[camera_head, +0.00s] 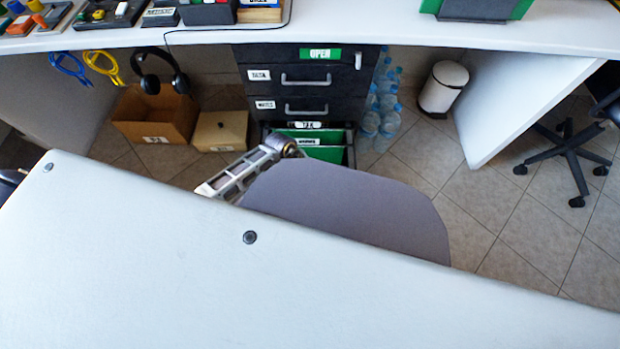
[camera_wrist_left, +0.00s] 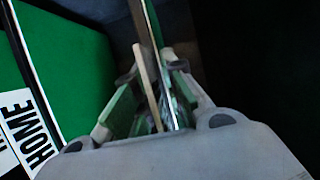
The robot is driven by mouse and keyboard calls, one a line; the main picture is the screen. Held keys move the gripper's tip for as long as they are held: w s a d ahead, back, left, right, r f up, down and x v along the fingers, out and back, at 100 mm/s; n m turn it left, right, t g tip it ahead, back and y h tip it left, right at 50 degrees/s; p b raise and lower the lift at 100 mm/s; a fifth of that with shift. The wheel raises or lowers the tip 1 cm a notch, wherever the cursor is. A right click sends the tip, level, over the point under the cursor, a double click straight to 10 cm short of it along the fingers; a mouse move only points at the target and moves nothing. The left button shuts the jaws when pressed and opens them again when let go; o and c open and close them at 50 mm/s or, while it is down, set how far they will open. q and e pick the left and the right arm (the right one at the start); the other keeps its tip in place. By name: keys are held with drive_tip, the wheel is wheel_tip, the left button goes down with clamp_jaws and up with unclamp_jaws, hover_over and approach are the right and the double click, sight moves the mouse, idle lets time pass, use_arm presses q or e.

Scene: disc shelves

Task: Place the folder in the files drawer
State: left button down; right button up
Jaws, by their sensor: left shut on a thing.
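The files drawer is the open bottom drawer of a dark cabinet (camera_head: 308,82), with green folders (camera_head: 325,153) hanging in it and white labels on their tops. In the left wrist view my left gripper (camera_wrist_left: 155,115) is shut on a thin folder (camera_wrist_left: 146,80), seen edge-on as a narrow upright strip between the fingers. A green folder labelled HOME (camera_wrist_left: 62,70) is beside it on the left. In the head view the gripper's fingers and the held folder cannot be made out, and parts of my own body cover the near area. My right gripper is not in view.
An open cardboard box (camera_head: 155,115) and a closed box (camera_head: 220,130) stand left of the cabinet. Water bottles (camera_head: 382,110) and a white bin (camera_head: 442,88) stand to its right. The white desk (camera_head: 400,25) overhangs the cabinet. An office chair (camera_head: 572,145) is at far right.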

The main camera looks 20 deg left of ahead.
use_arm(q)
drive_tip(key=shift+f, duration=0.2)
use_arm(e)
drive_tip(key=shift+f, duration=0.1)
use_arm(q)
drive_tip(key=c, duration=1.5)
unclamp_jaws()
drive_tip(key=shift+r, duration=0.2)
drive_tip(key=shift+p+v, duration=0.5)
drive_tip(key=shift+v, duration=0.5)
drive_tip(key=p+v, duration=0.3)
drive_tip(key=v, duration=0.5)
drive_tip(key=shift+a+r, duration=0.2)
drive_tip(key=shift+r, duration=0.1)
drive_tip(key=shift+s+a+r+p, duration=0.2)
drive_tip(key=shift+r+p, duration=0.25)
drive_tip(key=shift+r, duration=0.15)
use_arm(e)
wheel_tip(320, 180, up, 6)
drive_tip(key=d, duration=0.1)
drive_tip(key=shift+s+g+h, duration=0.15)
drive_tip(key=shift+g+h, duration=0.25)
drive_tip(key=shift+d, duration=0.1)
